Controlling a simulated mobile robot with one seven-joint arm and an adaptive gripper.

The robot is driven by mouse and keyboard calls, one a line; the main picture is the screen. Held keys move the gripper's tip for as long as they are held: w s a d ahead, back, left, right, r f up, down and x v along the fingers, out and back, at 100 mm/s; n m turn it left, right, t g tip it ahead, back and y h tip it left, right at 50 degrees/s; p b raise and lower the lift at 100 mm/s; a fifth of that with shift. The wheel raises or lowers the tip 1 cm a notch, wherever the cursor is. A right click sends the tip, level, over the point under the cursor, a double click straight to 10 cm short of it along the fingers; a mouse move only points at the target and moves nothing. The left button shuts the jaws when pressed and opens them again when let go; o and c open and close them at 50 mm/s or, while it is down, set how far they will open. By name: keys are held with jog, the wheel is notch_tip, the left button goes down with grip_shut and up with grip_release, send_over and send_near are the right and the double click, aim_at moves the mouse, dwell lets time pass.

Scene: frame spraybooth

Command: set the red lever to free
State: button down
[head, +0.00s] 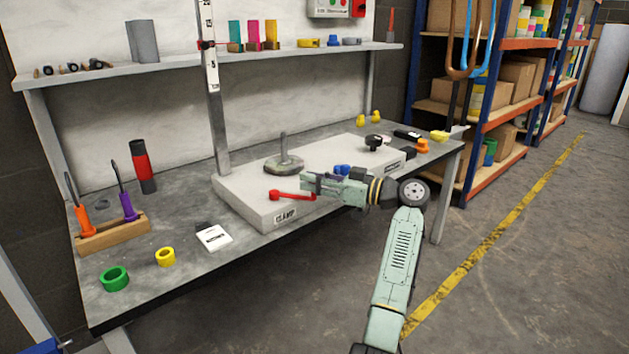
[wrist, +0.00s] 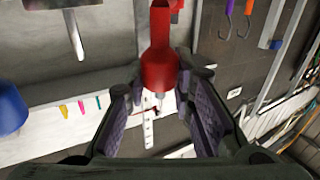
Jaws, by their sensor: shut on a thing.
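The red lever (head: 290,196) lies along the front of a light grey block (head: 245,200), beside a label reading CLAMP (head: 285,216). Its round red hub is at the left and its arm points right. My gripper (head: 312,186) is at the lever's right end, above the block's front edge. In the wrist view the red lever (wrist: 158,62) comes down from the top, its thick end between the fingers of my gripper (wrist: 160,88). The fingers are shut on it. A second label (head: 394,166) sits at the block's right end, too small to read.
A grey disc with a post (head: 284,163) stands on the block behind the lever, and a tall ruled column (head: 211,90) rises behind it. A blue knob (head: 342,169) is close to my gripper. A black knob (head: 376,141) stands farther right. Tools and rings lie at the left.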

jog(key=shift+w, duration=0.1)
jog(key=c, duration=1.3)
grip_release()
jog(key=v, duration=1.2)
jog(key=shift+f, duration=0.1)
